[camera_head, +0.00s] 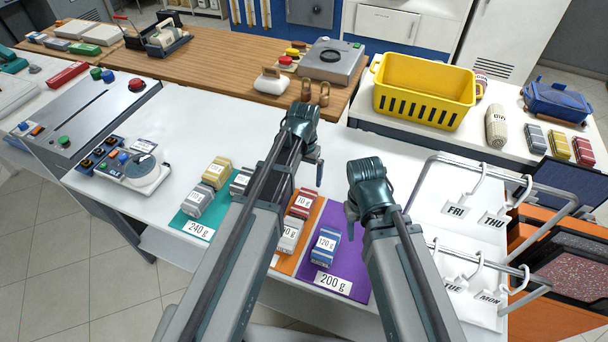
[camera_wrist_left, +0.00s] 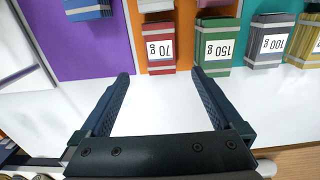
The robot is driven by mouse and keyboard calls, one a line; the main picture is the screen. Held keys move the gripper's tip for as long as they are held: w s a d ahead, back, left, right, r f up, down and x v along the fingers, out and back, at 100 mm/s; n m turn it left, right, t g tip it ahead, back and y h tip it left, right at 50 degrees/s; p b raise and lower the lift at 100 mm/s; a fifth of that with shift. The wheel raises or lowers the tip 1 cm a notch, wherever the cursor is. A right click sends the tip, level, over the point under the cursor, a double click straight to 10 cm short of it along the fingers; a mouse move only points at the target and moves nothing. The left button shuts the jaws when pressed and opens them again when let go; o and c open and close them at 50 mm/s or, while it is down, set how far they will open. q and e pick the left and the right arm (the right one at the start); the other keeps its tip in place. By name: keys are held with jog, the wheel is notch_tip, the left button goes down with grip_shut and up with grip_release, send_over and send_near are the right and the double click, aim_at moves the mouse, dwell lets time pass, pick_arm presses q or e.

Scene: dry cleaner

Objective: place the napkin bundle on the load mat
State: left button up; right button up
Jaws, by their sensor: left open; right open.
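Banded napkin bundles with weight labels sit on coloured mats on the white table: yellow (camera_head: 217,170) and grey (camera_head: 199,197) on the teal mat (camera_head: 183,225), red 70 g (camera_head: 301,203) on the orange mat (camera_head: 286,266), blue 120 g (camera_head: 325,245) on the purple mat (camera_head: 350,284). In the left wrist view, the red bundle (camera_wrist_left: 157,48) and a green 150 g bundle (camera_wrist_left: 214,48) lie beyond my left gripper (camera_wrist_left: 160,75), which is open and empty. My left arm partly hides the mats in the head view.
A yellow basket (camera_head: 424,90) is at the back right. Metal rails with day tags (camera_head: 455,210) stand at the right. White table beyond the mats is clear.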

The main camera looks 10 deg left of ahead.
pick_arm(q)
jog(key=s+d, duration=0.2)
jog(key=s, duration=0.6)
jog(key=s+d+m+y, duration=0.1)
jog(key=s+d, duration=0.2)
jog(key=s, duration=0.5)
jog(key=shift+d+m, duration=0.3)
jog(key=shift+r, duration=0.1)
jog(key=shift+a, duration=0.1)
